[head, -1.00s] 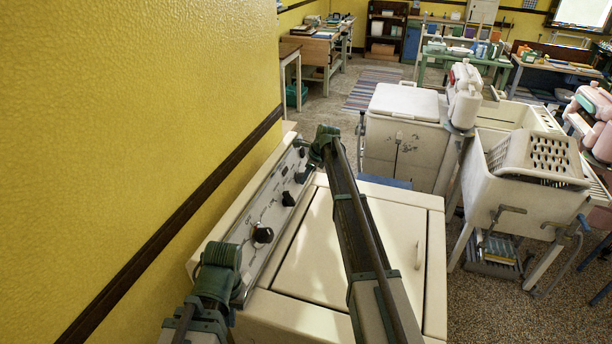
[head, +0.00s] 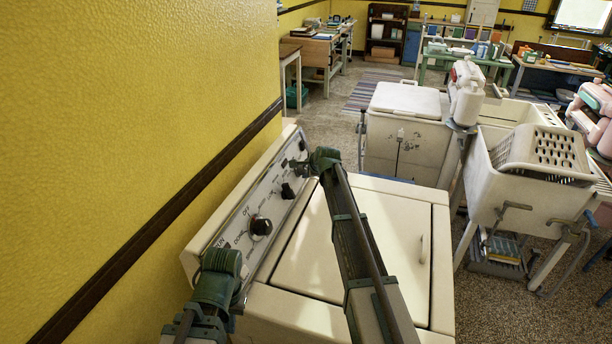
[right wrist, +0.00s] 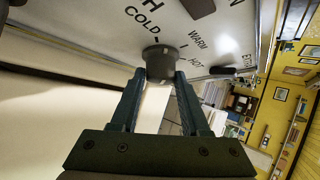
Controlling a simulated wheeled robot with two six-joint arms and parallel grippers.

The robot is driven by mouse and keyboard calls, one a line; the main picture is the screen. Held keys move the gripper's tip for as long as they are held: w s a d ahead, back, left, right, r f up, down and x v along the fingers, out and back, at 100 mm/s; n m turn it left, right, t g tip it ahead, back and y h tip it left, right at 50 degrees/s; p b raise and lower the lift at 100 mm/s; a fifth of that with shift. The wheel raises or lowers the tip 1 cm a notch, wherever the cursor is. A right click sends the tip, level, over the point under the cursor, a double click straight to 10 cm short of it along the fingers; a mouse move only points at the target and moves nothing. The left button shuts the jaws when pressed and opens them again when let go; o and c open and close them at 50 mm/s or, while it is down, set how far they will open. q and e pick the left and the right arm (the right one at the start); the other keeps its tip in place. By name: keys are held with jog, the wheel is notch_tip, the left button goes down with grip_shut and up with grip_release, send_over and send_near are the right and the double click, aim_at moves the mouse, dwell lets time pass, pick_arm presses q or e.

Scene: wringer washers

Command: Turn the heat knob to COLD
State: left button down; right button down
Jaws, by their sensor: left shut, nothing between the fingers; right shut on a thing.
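The heat knob (right wrist: 159,62) is a dark round knob on the pale control panel (right wrist: 215,30), with COLD, WARM and HOT printed around it in the right wrist view. My right gripper (right wrist: 160,78) is shut on it, one finger on each side. Its exact pointer direction is unclear. In the head view my right gripper (head: 299,167) reaches the far end of the panel and largely hides the knob. My left gripper (head: 222,272) is shut and empty near the panel's near end, apart from the knobs.
Two other dark knobs, one nearer (head: 260,227) and one in the middle (head: 287,191), are on the panel. The yellow wall (head: 140,130) stands close on the left. White washers (head: 405,145) stand beyond and to the right. The machine's flat top (head: 320,265) is clear beneath my right arm.

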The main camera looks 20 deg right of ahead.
jog(key=n+t+b, duration=0.2)
jog(key=shift+s+f+b, duration=0.2)
jog(key=shift+f+b, duration=0.2)
jog(key=shift+r+n+t+b, duration=0.1)
jog(key=shift+n+t+b, duration=0.3)
jog(key=shift+b, duration=0.25)
jog(key=shift+c, duration=2)
grip_release()
jog(key=shift+r, duration=0.1)
jog(key=p+v, duration=0.6)
jog(key=v, duration=0.7)
jog(key=shift+s+d, duration=0.2)
jog(key=shift+s, duration=0.1)
